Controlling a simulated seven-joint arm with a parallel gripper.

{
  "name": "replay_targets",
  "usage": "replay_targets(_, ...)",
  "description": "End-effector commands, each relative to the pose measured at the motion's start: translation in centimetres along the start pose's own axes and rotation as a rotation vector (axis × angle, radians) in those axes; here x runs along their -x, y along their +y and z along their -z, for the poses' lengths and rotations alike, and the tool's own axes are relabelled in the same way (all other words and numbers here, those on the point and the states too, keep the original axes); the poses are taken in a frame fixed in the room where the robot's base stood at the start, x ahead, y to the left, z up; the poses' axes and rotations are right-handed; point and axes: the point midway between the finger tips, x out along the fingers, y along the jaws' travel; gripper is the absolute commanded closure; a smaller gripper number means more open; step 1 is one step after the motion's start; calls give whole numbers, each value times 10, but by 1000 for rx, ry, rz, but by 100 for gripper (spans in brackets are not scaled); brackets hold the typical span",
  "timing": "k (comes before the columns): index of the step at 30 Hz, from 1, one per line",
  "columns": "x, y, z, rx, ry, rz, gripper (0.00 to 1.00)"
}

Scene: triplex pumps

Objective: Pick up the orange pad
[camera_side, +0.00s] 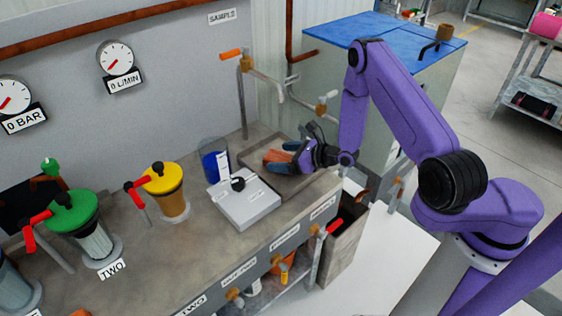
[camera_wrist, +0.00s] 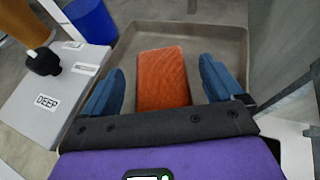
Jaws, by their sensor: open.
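The orange pad (camera_wrist: 163,78) lies in a shallow grey-brown tray (camera_wrist: 228,38) in the wrist view. In the side view the pad (camera_side: 277,156) shows at the tray's left part, partly hidden by my gripper. My gripper (camera_wrist: 160,88) is open, with one blue finger on each side of the pad. Gaps show between the pad and both fingers. In the side view my gripper (camera_side: 286,156) is low over the tray, coming in from the right. I cannot tell how far the fingertips are above the tray floor.
A light grey box (camera_side: 245,205) labelled DEEP, with a black knob, stands left of the tray. A blue container (camera_side: 214,163) stands behind it. A tap (camera_side: 247,66) with an orange handle rises behind the tray. A yellow-topped canister (camera_side: 163,180) stands farther left.

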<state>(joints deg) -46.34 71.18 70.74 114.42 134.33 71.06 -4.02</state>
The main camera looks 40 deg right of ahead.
Motion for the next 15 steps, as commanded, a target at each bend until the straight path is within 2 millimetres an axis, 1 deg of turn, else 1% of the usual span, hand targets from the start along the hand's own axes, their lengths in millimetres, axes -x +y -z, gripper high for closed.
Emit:
replay_targets(3,0,0,0,0,0,0,6)
replay_targets(5,0,0,0,0,0,0,26)
replay_targets(6,0,0,0,0,0,0,39)
replay_targets(8,0,0,0,0,0,0,58)
replay_targets(9,0,0,0,0,0,0,63)
replay_targets(10,0,0,0,0,0,0,63)
replay_targets(11,0,0,0,0,0,0,68)
replay_targets(15,0,0,0,0,0,0,68)
